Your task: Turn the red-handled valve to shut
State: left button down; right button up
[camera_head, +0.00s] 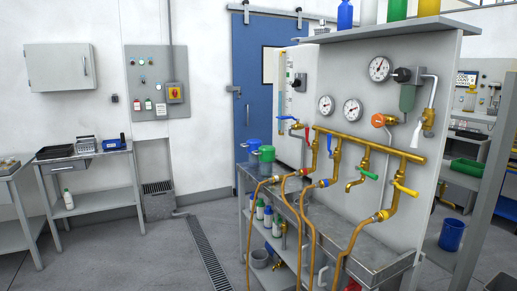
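The red-handled valve (307,135) sits near the left end of a brass manifold pipe (370,144) on the grey test panel. Its red lever stands roughly upright; whether the valve is open or shut I cannot tell at this size. To its right along the manifold hang valves with a blue handle (329,145), a green handle (368,174) and a yellow handle (404,188). The green and yellow handles stick out sideways. Neither of my grippers shows in the head view.
Brass-coloured hoses (308,225) hang in front of the bench sink (355,238). Blue (253,146) and green (264,153) cups stand by the bench's left end. A grey post (487,180) rises at right. The floor (140,250) at left is mostly clear.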

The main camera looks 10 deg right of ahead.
aim_at(306, 128)
jog(key=i+j+u, duration=0.3)
jog(key=i, duration=0.4)
jog(key=i+u, duration=0.3)
jog(key=i, duration=0.4)
jog(key=i+z, duration=0.3)
jog(key=i+j+z, duration=0.2)
jog(key=i+z, duration=0.15)
jog(key=i, duration=0.15)
jog(key=i+j+z, duration=0.3)
jog(key=i+l, duration=0.05)
jog(key=i, duration=0.05)
